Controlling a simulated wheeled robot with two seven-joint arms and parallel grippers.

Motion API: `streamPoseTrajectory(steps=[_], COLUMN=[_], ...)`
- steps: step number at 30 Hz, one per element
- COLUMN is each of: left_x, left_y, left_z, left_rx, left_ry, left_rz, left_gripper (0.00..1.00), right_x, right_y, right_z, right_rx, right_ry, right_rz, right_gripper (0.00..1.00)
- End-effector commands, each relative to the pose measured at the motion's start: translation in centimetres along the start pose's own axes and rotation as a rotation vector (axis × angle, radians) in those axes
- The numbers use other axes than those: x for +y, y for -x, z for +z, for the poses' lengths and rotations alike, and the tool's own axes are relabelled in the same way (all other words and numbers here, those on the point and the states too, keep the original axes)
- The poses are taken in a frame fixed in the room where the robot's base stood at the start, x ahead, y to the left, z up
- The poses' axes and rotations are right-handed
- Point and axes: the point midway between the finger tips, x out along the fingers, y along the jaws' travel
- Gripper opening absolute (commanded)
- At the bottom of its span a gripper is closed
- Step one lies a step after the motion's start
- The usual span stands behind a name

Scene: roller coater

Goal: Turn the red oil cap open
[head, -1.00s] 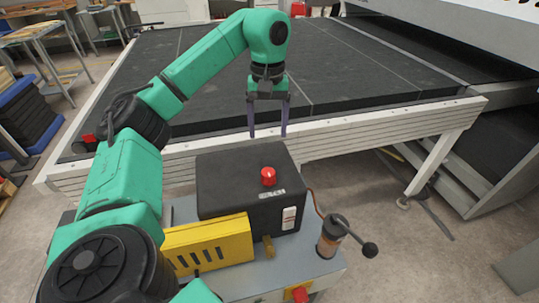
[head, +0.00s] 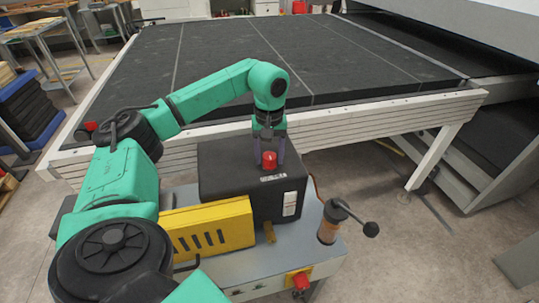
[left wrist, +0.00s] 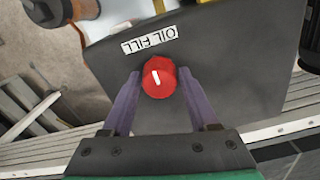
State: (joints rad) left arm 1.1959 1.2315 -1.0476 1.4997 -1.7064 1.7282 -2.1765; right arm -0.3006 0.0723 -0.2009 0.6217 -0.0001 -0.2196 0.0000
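The red oil cap (head: 269,160) sits on top of the black box (head: 225,165), behind a white label. In the left wrist view the cap (left wrist: 159,77) has a short white mark, and the label (left wrist: 150,39) reads "OIL FILL". My left gripper (head: 268,160) points down over the box with its purple fingers on either side of the cap. In the left wrist view the fingers (left wrist: 158,84) are apart, with gaps visible between them and the cap. My right gripper is not in view.
A yellow vented cover (head: 208,228) stands in front of the box. A cylinder with a black-knobbed lever (head: 335,221) is at its right, and a red knob (head: 300,281) is at the front. The large black conveyor bed (head: 230,65) lies behind.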

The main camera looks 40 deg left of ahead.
Motion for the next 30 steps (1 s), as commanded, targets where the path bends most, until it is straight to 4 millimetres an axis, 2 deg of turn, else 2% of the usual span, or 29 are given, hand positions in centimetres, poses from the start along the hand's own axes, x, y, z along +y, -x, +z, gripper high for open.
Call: streamPoseTrajectory(steps=[1, 3, 4, 17, 30], left_x=[0.0, 0.0, 0.0, 0.0, 0.1], left_y=[0.0, 0.0, 0.0, 0.1, 0.2], left_z=[0.0, 0.0, 0.0, 0.0, 0.0], left_rx=[0.0, 0.0, 0.0, -0.001, -0.001], left_ry=[0.0, 0.0, 0.0, 0.068, 0.405], left_rz=[0.0, 0.0, 0.0, 0.0, 0.001], left_gripper=[0.37, 0.1, 0.0, 0.0, 0.0], right_x=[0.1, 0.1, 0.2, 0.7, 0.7], right_y=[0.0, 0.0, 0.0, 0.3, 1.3], right_z=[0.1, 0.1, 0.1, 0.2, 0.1], right_rx=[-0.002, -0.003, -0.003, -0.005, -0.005], right_ry=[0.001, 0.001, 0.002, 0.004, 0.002], right_rz=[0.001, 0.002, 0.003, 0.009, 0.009], right_gripper=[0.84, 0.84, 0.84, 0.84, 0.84])
